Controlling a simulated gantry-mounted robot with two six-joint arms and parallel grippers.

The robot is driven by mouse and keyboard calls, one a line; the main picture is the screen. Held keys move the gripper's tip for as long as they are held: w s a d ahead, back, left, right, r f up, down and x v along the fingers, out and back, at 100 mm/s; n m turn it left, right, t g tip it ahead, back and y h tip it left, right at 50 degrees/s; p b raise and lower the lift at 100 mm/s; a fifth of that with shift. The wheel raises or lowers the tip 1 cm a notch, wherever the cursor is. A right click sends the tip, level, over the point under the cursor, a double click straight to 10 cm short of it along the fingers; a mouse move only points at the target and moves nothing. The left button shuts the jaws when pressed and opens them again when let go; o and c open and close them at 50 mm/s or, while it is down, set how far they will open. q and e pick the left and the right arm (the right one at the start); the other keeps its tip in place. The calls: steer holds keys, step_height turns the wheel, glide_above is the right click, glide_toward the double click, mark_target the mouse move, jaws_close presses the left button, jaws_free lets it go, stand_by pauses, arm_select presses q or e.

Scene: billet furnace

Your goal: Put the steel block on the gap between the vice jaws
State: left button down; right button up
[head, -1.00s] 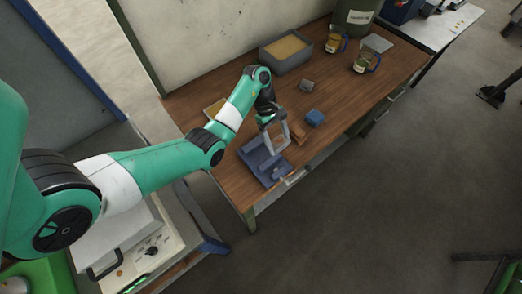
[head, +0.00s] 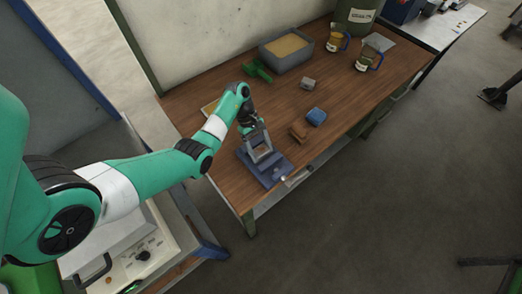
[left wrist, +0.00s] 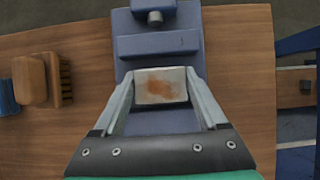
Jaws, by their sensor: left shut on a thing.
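The blue vice (head: 272,178) stands at the front left of the wooden bench. It also shows below my gripper in the left wrist view (left wrist: 158,45). My left gripper (head: 264,156) is over the vice, pointing down. In the left wrist view its two fingers (left wrist: 161,88) are shut on the steel block (left wrist: 160,84), a pale grey block with a rusty patch. The block sits between the fingertips, over the vice's jaw area. The gap below is largely hidden, and I cannot tell whether the block touches the jaws. My right gripper is not in view.
A wooden brush (head: 298,131) and a blue block (head: 316,117) lie right of the vice. A small grey block (head: 308,84), a green tool (head: 258,69), a grey tray (head: 287,51) and two mugs are farther back. The bench's front edge is close to the vice.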

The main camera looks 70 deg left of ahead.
arm_select(q)
steer(key=shift+f, duration=0.15)
jaws_free()
steer(key=p+v, duration=0.7)
steer(key=v, duration=0.5)
steer(key=shift+r, duration=0.2)
